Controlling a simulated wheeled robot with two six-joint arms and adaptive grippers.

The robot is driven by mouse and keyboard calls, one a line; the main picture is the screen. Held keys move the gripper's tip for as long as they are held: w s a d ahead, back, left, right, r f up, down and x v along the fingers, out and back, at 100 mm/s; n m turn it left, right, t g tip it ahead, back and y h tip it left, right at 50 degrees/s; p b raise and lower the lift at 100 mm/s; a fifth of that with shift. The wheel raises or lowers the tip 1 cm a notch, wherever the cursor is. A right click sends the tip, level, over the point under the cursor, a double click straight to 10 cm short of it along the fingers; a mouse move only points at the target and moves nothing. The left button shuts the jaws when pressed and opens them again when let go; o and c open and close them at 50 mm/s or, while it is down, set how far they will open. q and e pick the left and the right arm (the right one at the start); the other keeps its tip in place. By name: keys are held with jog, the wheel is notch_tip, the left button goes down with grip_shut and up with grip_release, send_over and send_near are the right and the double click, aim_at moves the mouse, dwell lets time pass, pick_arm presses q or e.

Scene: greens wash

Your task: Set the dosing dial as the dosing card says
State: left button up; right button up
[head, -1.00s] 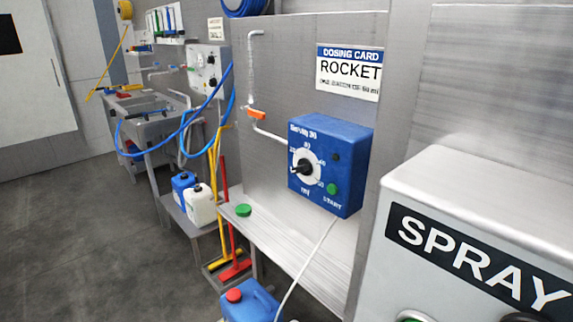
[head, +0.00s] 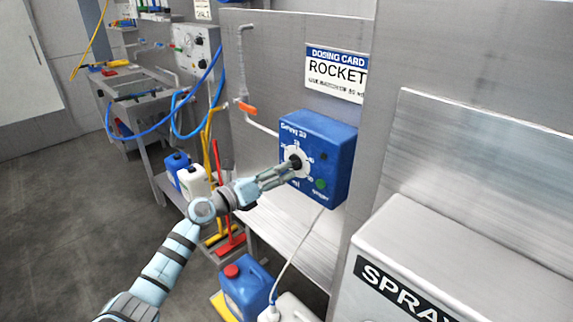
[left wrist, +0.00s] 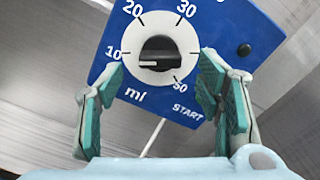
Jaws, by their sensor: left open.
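The blue dosing box (head: 335,150) is fixed to the grey wall panel. Its black dial knob (left wrist: 160,55) sits on a white disc, and its white mark points left, close to the 10 on the ml scale. The scale also shows 20, 30 and 50. The dosing card (head: 336,74) above the box reads ROCKET; its small line is too blurred to read. My left gripper (head: 284,172) is in front of the dial. In the left wrist view its open fingers (left wrist: 163,98) stand to either side below the knob, with nothing between them. My right gripper is out of view.
A green button (head: 320,184) is on the box's lower right. A grey SPRAY box (head: 425,265) stands at the right. An orange-handled valve (head: 248,108) is left of the dosing box.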

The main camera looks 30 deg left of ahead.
pick_arm(q)
jog(key=x, duration=0.4)
jog(key=shift+s+d+f, duration=0.1)
jog(key=c, duration=1.2)
jog(key=shift+o, duration=0.2)
jog(key=shift+m, duration=0.3)
